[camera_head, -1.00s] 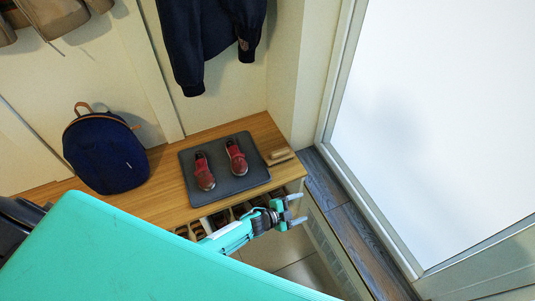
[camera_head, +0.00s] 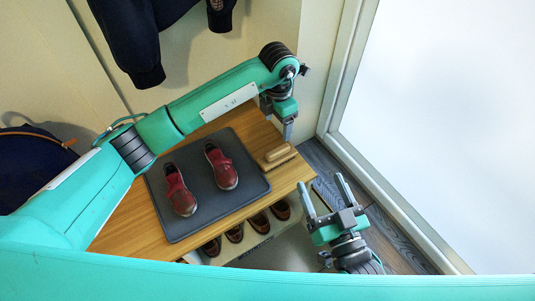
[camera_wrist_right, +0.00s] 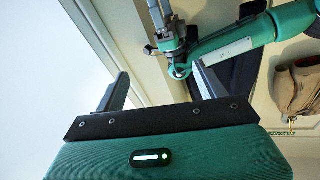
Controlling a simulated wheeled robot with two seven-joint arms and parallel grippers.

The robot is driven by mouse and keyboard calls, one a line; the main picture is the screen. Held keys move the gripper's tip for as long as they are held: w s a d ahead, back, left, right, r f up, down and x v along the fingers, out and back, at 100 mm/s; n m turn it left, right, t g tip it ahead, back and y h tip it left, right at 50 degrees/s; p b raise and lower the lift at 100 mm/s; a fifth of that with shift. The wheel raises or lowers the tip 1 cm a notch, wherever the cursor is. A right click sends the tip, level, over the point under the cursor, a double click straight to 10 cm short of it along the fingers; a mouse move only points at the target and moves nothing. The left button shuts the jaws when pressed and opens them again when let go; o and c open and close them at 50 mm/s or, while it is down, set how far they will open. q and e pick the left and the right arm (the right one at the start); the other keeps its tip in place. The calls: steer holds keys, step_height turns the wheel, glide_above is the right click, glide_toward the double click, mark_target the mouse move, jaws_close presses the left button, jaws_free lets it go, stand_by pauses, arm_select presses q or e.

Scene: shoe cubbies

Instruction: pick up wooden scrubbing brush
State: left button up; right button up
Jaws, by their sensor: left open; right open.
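The wooden scrubbing brush (camera_head: 277,157) lies near the right end of the wooden bench top, beside the grey mat, with its bristles toward the front. My left gripper (camera_head: 288,132) points down just behind the brush, above the bench's back right corner. Its fingers overlap in the head view, and nothing shows between them. It also shows in the right wrist view (camera_wrist_right: 165,38). My right gripper (camera_head: 325,194) is open and empty, in front and to the right of the bench end. In the right wrist view its fingers (camera_wrist_right: 160,85) are spread apart. The brush is not visible there.
Red shoes (camera_head: 222,168) stand on the grey mat (camera_head: 205,208). Several brown shoes (camera_head: 260,222) sit in the cubbies below the bench top (camera_head: 125,220). A dark backpack (camera_head: 35,165) is at left, and a dark jacket (camera_head: 140,40) hangs behind. A glass panel (camera_head: 440,130) stands at right.

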mark_target(278, 150)
arm_select(q)
step_height(278, 150, down, 8)
steer(key=shift+r+b, duration=0.1)
steer(key=shift+b, duration=0.65)
steer(key=shift+f, duration=0.75)
steer(key=f, duration=0.1)
steer(key=f+b, duration=0.1)
steer(key=f, duration=0.1)
steer(key=shift+s+d+f, duration=0.15)
steer(key=shift+d+f, duration=0.2)
steer(key=shift+f+b, duration=0.25)
steer(key=shift+b, duration=0.05)
steer(key=c, duration=1.2)
arm_select(e)
steer(key=s+d+r+t+y, duration=0.1)
steer(key=d+r+t, duration=0.3)
steer(key=r+t, duration=0.5)
step_height(278, 150, up, 5)
steer(key=shift+s+d+f, duration=0.15)
steer(key=shift+s+f, duration=0.05)
